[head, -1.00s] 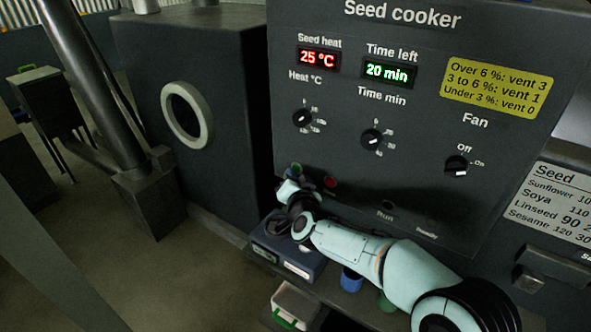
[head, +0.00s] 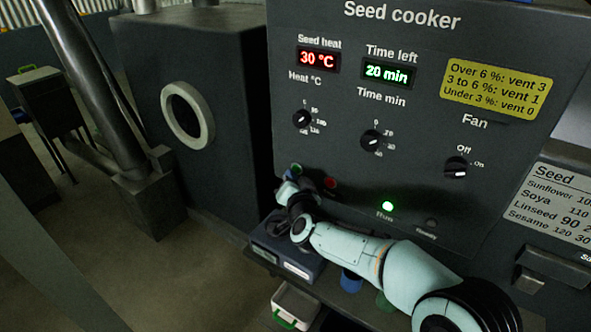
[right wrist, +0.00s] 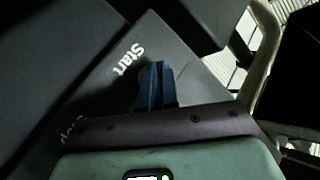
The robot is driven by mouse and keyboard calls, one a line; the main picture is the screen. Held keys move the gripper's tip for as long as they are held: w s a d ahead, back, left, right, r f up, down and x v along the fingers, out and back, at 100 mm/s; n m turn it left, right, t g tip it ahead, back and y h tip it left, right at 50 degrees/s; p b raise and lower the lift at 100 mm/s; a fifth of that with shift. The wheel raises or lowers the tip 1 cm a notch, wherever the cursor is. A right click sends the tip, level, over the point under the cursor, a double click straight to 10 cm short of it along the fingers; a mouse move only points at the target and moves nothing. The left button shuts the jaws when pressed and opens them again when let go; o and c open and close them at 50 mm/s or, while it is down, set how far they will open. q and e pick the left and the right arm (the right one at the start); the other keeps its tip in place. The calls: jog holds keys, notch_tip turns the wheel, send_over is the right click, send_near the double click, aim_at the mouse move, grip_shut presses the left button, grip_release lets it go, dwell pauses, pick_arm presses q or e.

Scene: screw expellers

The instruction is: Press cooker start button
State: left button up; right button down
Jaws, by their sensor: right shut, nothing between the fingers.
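The seed cooker panel (head: 400,110) fills the upper right of the head view. Its green start button (head: 296,169) shows at the panel's lower left, partly hidden by my right gripper (head: 292,178), which is right at it. Whether they touch I cannot tell. A red button (head: 330,183) is just to the right. The green Run lamp (head: 388,206) is lit. In the right wrist view my right gripper's fingers (right wrist: 154,85) are shut and empty, beside the label "Start" (right wrist: 130,59); the button itself is hidden there. My left gripper is not in view.
The seed heat display (head: 318,60) reads 30 °C and the time display (head: 388,73) 20 min. A dark box device (head: 285,262) sits below the panel under my right arm. A white container with a green handle (head: 294,305) stands lower. Open floor lies left.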

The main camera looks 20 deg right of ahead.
jog(key=shift+s+a, duration=0.25)
jog(key=shift+a, duration=0.05)
jog(key=s+a, duration=0.1)
jog(key=a, duration=0.1)
jog(key=s+a+p, duration=0.1)
jog(key=s+a, duration=0.1)
dwell(0.5)
dwell(0.6)
